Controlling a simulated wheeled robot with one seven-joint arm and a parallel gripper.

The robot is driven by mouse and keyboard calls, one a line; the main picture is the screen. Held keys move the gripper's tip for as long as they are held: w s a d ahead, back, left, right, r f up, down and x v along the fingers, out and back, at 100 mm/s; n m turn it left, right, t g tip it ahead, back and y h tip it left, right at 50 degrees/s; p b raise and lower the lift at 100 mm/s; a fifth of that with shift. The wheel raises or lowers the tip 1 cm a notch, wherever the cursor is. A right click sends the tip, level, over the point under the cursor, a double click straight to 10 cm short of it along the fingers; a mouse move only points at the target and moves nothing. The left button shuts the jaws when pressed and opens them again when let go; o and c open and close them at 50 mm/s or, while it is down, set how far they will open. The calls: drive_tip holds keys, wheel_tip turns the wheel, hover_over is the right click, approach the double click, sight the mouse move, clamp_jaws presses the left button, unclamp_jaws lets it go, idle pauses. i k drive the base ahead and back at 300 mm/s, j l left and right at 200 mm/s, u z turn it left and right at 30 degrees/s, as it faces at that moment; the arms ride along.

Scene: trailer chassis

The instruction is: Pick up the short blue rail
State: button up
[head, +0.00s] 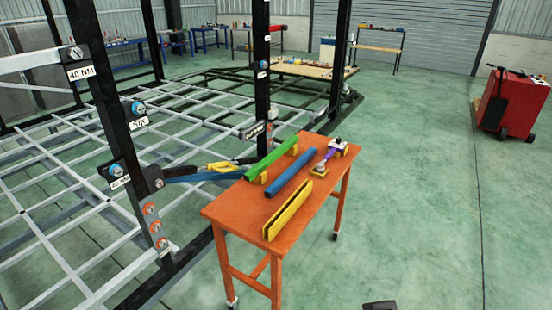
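A blue rail (289,173) lies on the orange table (235,212), slanting from lower left to upper right. It lies between a green rail (271,159) on its left and a yellow rail (287,211) on its right, apart from both. Its upper face is in plain sight. My gripper cannot be made out in the head view. Only a small dark shape (380,305) shows at the bottom edge, and I cannot tell what it is.
A purple, white and yellow item (327,156) lies at the table's far right. The trailer chassis frame (110,150) with black posts stands close on the left. A red cabinet (510,105) stands far right. The green floor right of the table is clear.

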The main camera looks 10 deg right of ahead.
sight(277, 185)
drive_tip(key=u, duration=2.15)
drive_tip(key=z, duration=2.2)
drive_tip(key=i+l+u, duration=0.45)
drive_tip(key=l, duration=0.2)
drive_tip(key=l+u, duration=0.25)
drive_tip(key=i+l+u, duration=0.2)
drive_tip(key=l, duration=0.25)
drive_tip(key=k, duration=0.1)
